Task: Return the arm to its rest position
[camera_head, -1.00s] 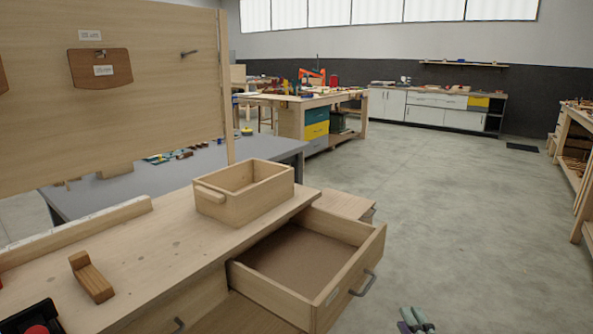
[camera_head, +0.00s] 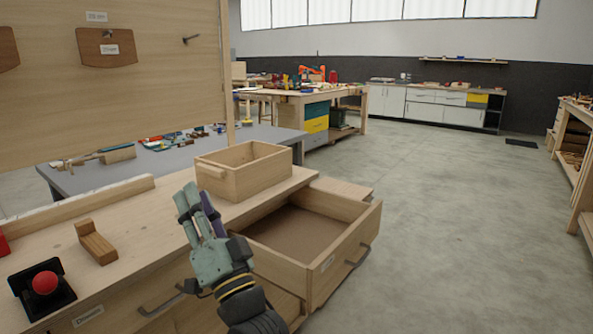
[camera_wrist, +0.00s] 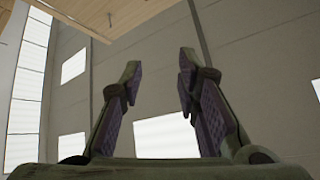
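My gripper (camera_head: 197,203) is raised in front of the workbench, between the small wooden box and the near bench edge, with its fingers pointing up. In the wrist view its two fingers (camera_wrist: 158,85) stand apart with nothing between them. Beyond them are only a wall, windows and a bit of ceiling. The lower part of my arm runs out of the bottom of the head view.
An open drawer (camera_head: 350,245) juts out right of my gripper. A wooden box (camera_head: 280,172), a small wooden block piece (camera_head: 97,243) and a red button on a black base (camera_head: 45,283) are on the bench. Clear floor lies to the right.

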